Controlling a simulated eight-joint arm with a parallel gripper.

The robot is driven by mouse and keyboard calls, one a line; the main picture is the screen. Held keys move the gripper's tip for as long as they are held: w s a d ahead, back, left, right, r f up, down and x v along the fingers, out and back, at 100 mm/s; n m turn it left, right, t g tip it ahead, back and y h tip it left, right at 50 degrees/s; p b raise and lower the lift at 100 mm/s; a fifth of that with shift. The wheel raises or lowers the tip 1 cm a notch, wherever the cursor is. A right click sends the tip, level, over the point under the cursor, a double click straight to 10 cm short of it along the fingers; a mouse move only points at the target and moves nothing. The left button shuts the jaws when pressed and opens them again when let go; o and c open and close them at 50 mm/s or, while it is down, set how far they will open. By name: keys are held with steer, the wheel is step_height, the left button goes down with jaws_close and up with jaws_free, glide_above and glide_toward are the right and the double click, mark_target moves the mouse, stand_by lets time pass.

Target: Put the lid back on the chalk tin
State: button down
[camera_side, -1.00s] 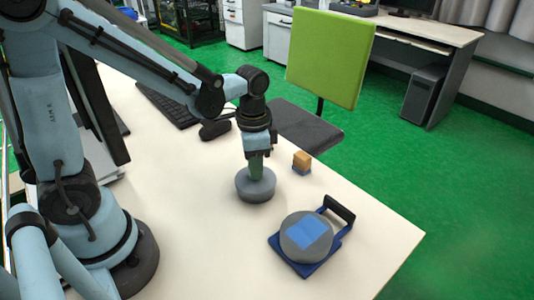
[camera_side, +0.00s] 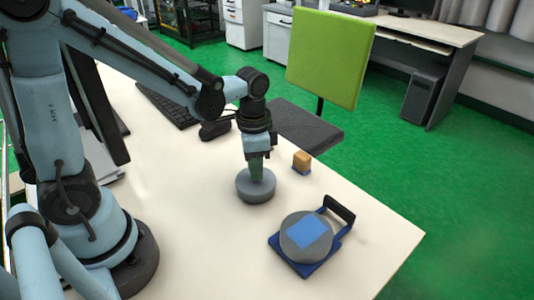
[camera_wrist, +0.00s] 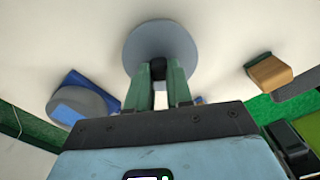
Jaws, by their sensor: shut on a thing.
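A round grey lid (camera_side: 256,190) lies at mid-table, on or very near the tabletop. My gripper (camera_side: 257,170) points down at its centre. In the wrist view my green fingers (camera_wrist: 158,78) are shut on the lid's dark knob, with the lid's pale disc (camera_wrist: 160,42) spread around them. The chalk tin (camera_side: 293,243) appears to be the round grey body to the right and nearer the side camera, with a blue square patch on top. It sits on a blue base (camera_side: 313,268) with a dark handle. The tin (camera_wrist: 85,103) also shows at the wrist view's left.
A small orange-brown block (camera_side: 301,160) on a blue piece stands behind and right of the lid. The table between lid and tin is clear. The table's right edge lies beyond the tin.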

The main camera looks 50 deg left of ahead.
steer(key=shift+c, duration=2.3)
jaws_free()
steer(key=shift+r, duration=3.5)
jaws_close()
